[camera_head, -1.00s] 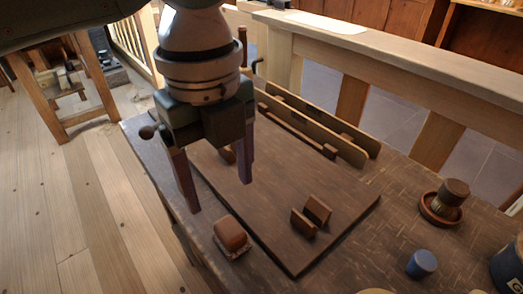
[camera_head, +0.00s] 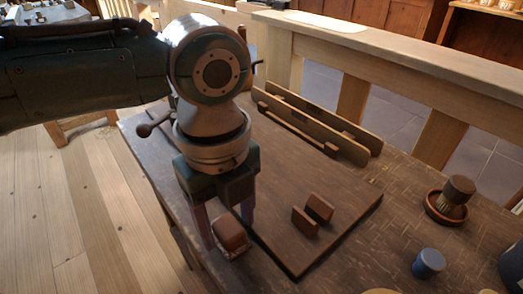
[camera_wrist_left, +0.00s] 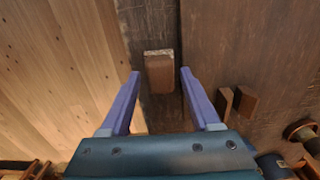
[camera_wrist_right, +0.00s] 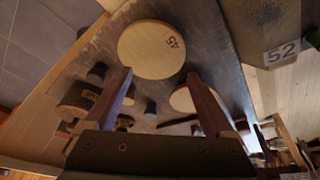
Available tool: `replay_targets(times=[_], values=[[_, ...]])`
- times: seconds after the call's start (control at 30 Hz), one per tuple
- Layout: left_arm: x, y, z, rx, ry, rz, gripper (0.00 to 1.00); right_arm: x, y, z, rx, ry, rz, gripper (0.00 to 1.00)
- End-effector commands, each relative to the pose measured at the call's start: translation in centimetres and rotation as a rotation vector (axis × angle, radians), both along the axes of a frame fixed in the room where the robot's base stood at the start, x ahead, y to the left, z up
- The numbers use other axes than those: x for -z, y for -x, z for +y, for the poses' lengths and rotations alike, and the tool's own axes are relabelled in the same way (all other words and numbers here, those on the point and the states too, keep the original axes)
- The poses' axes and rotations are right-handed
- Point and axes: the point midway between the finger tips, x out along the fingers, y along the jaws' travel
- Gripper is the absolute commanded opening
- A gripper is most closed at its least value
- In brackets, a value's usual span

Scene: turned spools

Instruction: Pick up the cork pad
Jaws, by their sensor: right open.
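A brown rounded block sits on a pale, speckled layer that looks like the cork pad (camera_head: 241,254), near the table's front left edge beside the dark board. In the left wrist view the pad's pale edge (camera_wrist_left: 158,52) shows at the block's far end; the block hides most of it. My left gripper (camera_head: 228,236) is open and points down over the block. In the left wrist view its fingers (camera_wrist_left: 160,72) lie on either side of the block with gaps. My right gripper (camera_wrist_right: 160,73) is open and empty in the right wrist view, and out of the head view.
Two small brown blocks (camera_head: 312,213) stand on the dark board (camera_head: 285,255). Long wooden strips (camera_head: 318,128) lie behind.

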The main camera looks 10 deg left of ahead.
Motion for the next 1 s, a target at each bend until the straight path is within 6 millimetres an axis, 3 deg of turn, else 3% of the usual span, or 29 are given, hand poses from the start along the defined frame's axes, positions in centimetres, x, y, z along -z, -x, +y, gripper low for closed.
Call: replay_targets(times=[0.07,0.53,1.0], values=[[-0.01,0.00,0.01,0.000,0.000,0.000,0.53,0.01,0.02,-0.02,-0.001,0.001,0.000,0.88],[-0.02,-0.01,0.03,-0.001,0.000,0.000,0.00,0.02,0.02,-0.03,-0.001,0.001,0.001,0.88],[-0.78,-0.06,0.02,0.000,0.000,-0.001,0.00,-0.29,0.01,-0.02,0.000,0.000,0.001,0.88]])
